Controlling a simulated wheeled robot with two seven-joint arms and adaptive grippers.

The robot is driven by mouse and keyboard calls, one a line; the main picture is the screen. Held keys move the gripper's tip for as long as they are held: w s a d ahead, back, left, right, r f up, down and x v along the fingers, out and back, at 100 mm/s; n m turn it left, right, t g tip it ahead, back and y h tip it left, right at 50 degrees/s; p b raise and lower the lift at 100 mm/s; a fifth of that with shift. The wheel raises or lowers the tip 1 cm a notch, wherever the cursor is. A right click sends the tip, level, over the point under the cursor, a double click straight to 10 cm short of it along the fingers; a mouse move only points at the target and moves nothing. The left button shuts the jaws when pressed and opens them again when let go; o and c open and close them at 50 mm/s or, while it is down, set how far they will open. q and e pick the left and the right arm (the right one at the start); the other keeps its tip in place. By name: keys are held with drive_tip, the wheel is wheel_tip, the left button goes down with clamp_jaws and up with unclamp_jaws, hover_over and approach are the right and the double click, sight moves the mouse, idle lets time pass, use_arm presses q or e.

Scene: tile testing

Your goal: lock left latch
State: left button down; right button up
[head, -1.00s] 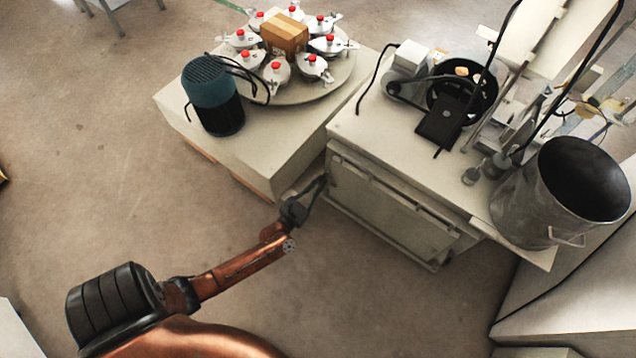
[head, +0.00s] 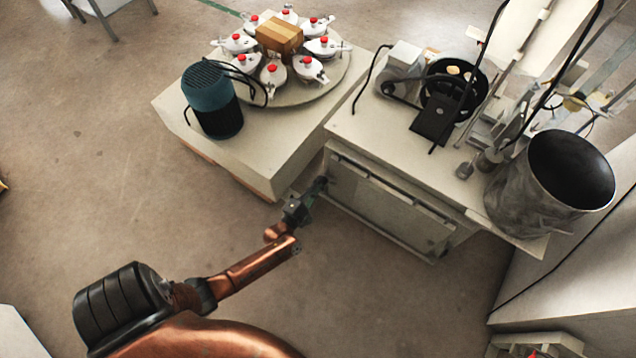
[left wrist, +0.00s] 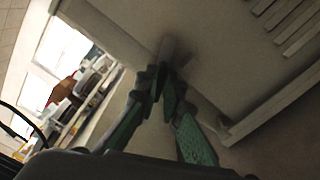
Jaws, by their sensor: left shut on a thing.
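My left gripper (head: 316,188) reaches up from the lower left to the left end of the white cabinet's front panel (head: 385,205). In the head view the gripper covers the latch. My right gripper is in neither view.
On the cabinet stand a large metal pot (head: 545,185) and a machine with a black round bowl (head: 450,90). To the left is a lower block with a teal motor (head: 210,98) and a turntable of lidded jars (head: 305,92). The floor in front is clear.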

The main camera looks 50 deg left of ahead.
use_arm(q)
drive_tip(key=m, duration=0.5)
drive_tip(key=shift+f+p, duration=0.2)
drive_tip(key=shift+p, duration=0.15)
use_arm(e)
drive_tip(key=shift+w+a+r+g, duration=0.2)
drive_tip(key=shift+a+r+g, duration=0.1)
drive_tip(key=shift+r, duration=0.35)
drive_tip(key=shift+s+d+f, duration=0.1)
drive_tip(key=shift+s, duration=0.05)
use_arm(q)
drive_tip(key=c, duration=2.1)
unclamp_jaws()
drive_tip(key=shift+s, duration=0.1)
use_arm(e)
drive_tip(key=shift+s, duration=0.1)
use_arm(q)
drive_tip(key=v, duration=1.2)
drive_tip(key=shift+d, duration=0.1)
